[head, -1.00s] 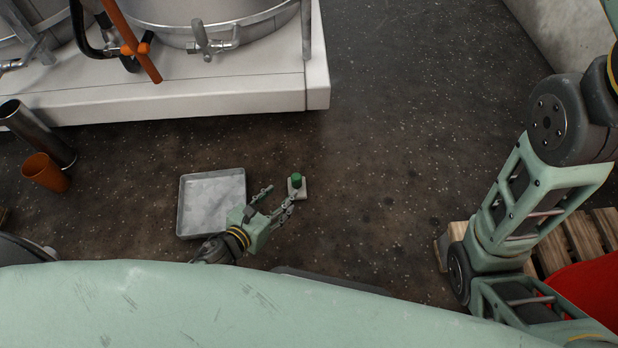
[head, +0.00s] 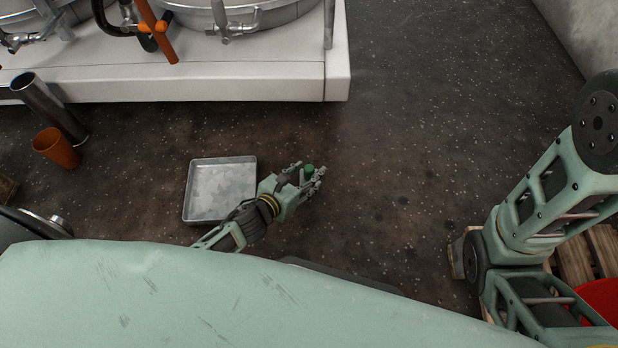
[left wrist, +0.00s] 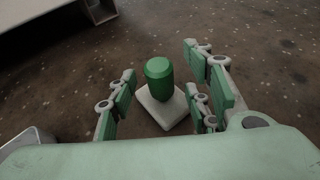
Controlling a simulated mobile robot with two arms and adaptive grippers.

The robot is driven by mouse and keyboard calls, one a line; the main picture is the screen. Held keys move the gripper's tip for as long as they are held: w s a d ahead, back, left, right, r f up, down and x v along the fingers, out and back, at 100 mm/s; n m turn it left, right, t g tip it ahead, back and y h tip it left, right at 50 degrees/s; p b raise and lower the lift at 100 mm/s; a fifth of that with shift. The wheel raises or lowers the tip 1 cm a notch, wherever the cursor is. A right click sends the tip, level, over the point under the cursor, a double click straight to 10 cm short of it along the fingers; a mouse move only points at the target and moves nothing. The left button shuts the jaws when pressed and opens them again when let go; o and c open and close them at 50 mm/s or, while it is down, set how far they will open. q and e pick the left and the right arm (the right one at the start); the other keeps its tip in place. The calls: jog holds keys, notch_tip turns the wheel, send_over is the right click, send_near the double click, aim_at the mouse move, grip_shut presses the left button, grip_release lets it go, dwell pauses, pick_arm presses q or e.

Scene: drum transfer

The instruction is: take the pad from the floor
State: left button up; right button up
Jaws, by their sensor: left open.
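The pad lies on the dark floor; in the left wrist view it is a pale square plate (left wrist: 158,110) with an upright green knob (left wrist: 160,80) on top. In the head view the green knob (head: 309,169) shows between the fingers, and the plate is mostly hidden by them. My left gripper (head: 308,177) is open, its fingers on either side of the knob. In the left wrist view the fingers of the left gripper (left wrist: 162,95) stand apart from the knob with gaps on both sides. My right gripper is not in view.
A shallow grey metal tray (head: 188,192) lies on the floor left of the gripper. An orange cup (head: 56,148) and a metal cylinder (head: 48,106) stand farther left. A white platform (head: 220,85) with drums is behind. A wooden pallet (head: 606,245) is at right. Floor right of the pad is clear.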

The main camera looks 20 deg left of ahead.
pick_arm(q)
grip_shut()
dwell(0.4)
